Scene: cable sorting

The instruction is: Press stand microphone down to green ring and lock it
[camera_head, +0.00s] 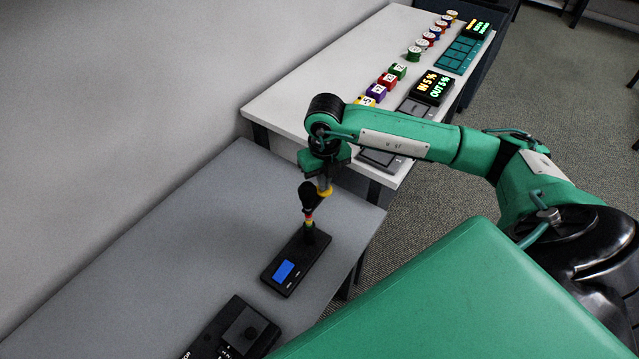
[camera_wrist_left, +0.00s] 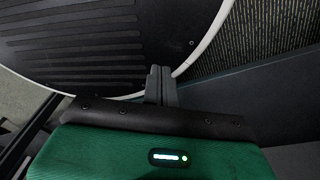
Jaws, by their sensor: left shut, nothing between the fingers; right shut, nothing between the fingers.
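The stand microphone (camera_head: 307,193) has a dark head on a short stem with red, yellow and green bands. It stands upright on a black base (camera_head: 296,263) with a blue screen, on the grey table. The green ring (camera_head: 309,227) appears low on the stem, small and hard to make out. My right gripper (camera_head: 325,190) is shut and empty, pointing down close beside the microphone head; I cannot tell whether they touch. My left gripper (camera_wrist_left: 160,86) is shut and empty in the left wrist view, away from the microphone.
A white table (camera_head: 300,95) behind holds numbered blocks, spools, scales and lit displays. The grey table left of the microphone is clear.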

